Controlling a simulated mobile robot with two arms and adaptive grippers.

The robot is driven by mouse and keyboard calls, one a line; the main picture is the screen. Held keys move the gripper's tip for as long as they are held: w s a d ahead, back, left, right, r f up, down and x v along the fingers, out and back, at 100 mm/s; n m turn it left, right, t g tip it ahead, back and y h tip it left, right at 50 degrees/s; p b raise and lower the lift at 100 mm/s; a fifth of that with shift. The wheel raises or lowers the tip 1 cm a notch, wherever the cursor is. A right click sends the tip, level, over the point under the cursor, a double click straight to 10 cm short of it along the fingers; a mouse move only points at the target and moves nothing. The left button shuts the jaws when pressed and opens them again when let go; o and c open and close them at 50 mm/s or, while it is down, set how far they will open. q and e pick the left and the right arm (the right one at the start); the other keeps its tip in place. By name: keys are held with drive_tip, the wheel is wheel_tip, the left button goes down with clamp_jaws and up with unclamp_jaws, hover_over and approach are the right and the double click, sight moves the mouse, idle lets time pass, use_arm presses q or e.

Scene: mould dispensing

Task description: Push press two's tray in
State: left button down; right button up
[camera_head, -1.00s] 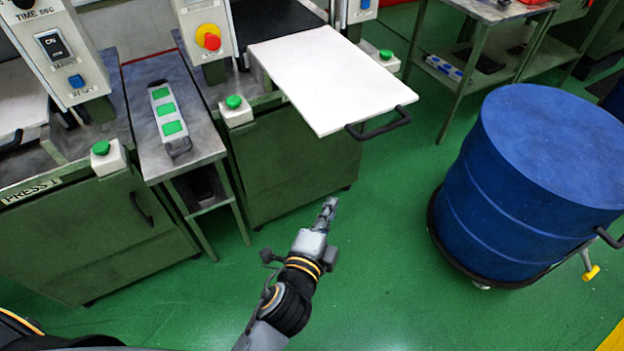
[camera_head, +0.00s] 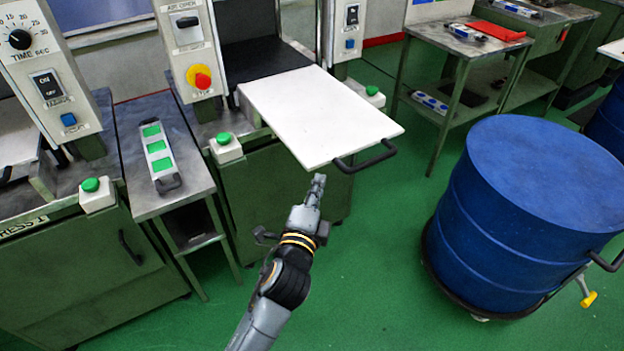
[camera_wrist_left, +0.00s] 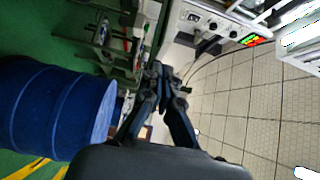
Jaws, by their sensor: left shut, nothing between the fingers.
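Press two's tray (camera_head: 318,112) is a white slab pulled out from the press (camera_head: 283,170), jutting over the green floor in the head view. Its black handle (camera_head: 366,158) is on the front edge. My left gripper (camera_head: 318,182) is shut and empty, just in front of and below the tray's front edge, left of the handle. It looks apart from the tray, though the gap is hard to judge. The left wrist view also shows the fingers (camera_wrist_left: 160,78) together; I cannot make out the tray there. My right gripper is not in view.
A blue drum (camera_head: 530,220) on a wheeled dolly stands to the right. A narrow table (camera_head: 135,120) with a green-and-grey mould (camera_head: 157,155) stands left of the press, beside press one (camera_head: 90,260). Green floor between the press and drum is clear.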

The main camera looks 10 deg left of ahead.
use_arm(q)
drive_tip(key=shift+w+a, duration=0.7)
drive_tip(key=shift+w, duration=0.15)
